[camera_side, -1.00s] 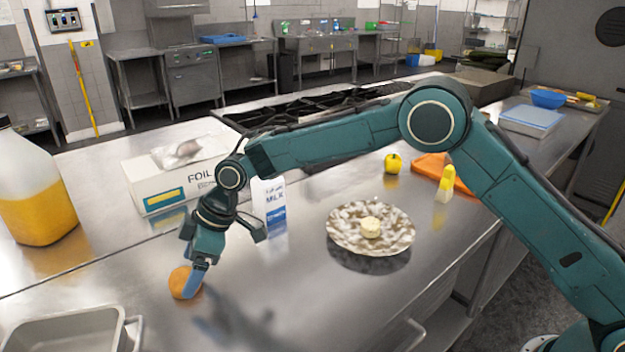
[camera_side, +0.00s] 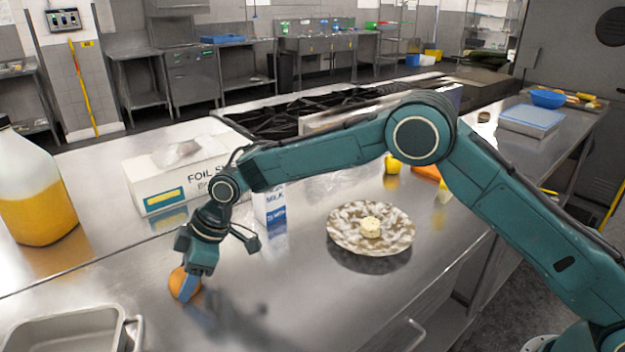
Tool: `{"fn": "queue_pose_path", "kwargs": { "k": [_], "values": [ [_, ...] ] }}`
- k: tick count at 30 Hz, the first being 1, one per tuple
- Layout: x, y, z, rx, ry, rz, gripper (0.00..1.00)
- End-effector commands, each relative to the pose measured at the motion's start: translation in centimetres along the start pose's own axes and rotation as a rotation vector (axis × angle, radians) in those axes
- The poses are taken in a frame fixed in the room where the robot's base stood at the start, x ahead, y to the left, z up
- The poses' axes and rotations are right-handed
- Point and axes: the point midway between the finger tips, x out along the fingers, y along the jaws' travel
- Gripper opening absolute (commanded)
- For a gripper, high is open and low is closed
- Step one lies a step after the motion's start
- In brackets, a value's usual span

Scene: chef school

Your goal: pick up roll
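The roll (camera_side: 177,283) is a small round orange-brown bun on the steel counter at the lower left. My gripper (camera_side: 188,290) is low over the counter, pointing down, with a blue-grey finger in front of the roll's right side. The finger covers part of the roll. Any second finger is hidden, so I cannot tell whether the gripper is closed on the roll or only beside it.
A metal pan (camera_side: 70,335) stands at the front left, close to the roll. A juice jug (camera_side: 30,195), a foil box (camera_side: 165,180) and a milk carton (camera_side: 272,207) stand behind. A patterned plate (camera_side: 345,240) holds a pale round item. Counter right of the gripper is clear.

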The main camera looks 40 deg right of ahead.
Motion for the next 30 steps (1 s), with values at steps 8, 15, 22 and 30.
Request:
{"fn": "queue_pose_path", "kwargs": {
  "k": [8, 15, 22, 30],
  "values": [
    [0.0, 0.0, 0.0, 0.0, 0.0, 0.0, 0.32],
    [-0.5, 0.0, -0.3, 0.0, 0.002, 0.001, 0.32],
    [-2.5, 0.1, -1.5, -0.002, 0.004, 0.003, 0.32],
    [-6.9, 0.1, -4.1, -0.003, 0.005, 0.002, 0.32]
  ]
}}
